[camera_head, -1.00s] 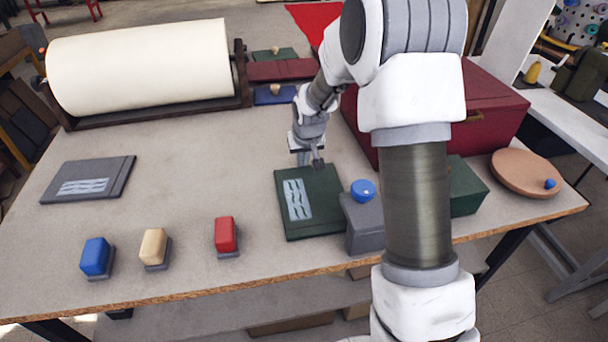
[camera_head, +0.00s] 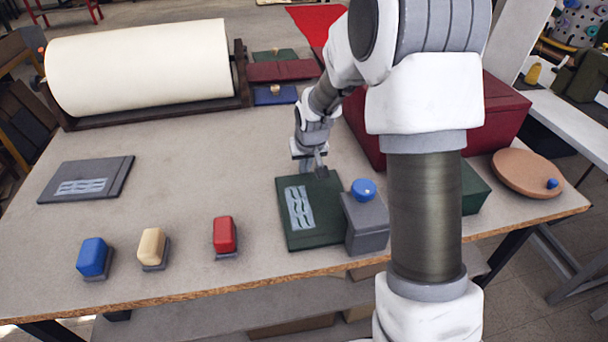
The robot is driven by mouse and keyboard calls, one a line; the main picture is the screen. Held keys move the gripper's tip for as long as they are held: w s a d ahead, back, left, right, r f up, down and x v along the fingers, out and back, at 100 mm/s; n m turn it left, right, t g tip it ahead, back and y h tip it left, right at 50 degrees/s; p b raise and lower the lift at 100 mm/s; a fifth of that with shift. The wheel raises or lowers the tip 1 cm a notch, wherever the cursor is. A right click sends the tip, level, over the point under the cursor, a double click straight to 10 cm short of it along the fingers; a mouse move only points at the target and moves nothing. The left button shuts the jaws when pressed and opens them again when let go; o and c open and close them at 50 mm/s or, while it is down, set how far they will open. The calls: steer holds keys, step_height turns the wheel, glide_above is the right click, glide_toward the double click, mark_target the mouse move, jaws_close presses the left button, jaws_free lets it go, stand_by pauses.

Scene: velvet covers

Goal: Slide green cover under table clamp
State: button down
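The dark green cover (camera_head: 327,234) lies flat on the table, with a pale wavy-striped panel on its left part. The table clamp (camera_head: 367,230) is a grey block with a blue knob (camera_head: 364,190) on top, at the cover's right side. The cover's right edge meets the clamp's left side in the picture; I cannot tell whether any of it lies under the clamp. My gripper (camera_head: 321,171) points down at the cover's far edge, right of its middle. The fingertips are small and partly hidden, so their opening is unclear.
Blue (camera_head: 94,258), cream (camera_head: 152,248) and red (camera_head: 225,236) blocks stand along the table's front. A grey cover (camera_head: 88,180) lies at left. A large cream roll (camera_head: 140,68) is at the back. A red box (camera_head: 500,120) stands behind my arm. The middle left is clear.

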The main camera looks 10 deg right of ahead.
step_height(320, 180, up, 7)
steer(key=w+p, duration=0.1)
steer(key=p, duration=0.3)
steer(key=shift+p, duration=0.3)
stand_by(0.4)
steer(key=s+r, duration=1.3)
steer(key=r, duration=0.1)
steer(key=s+r+t, duration=0.1)
steer(key=s+r, duration=0.2)
steer(key=s, duration=1.6)
steer(key=shift+r, duration=0.1)
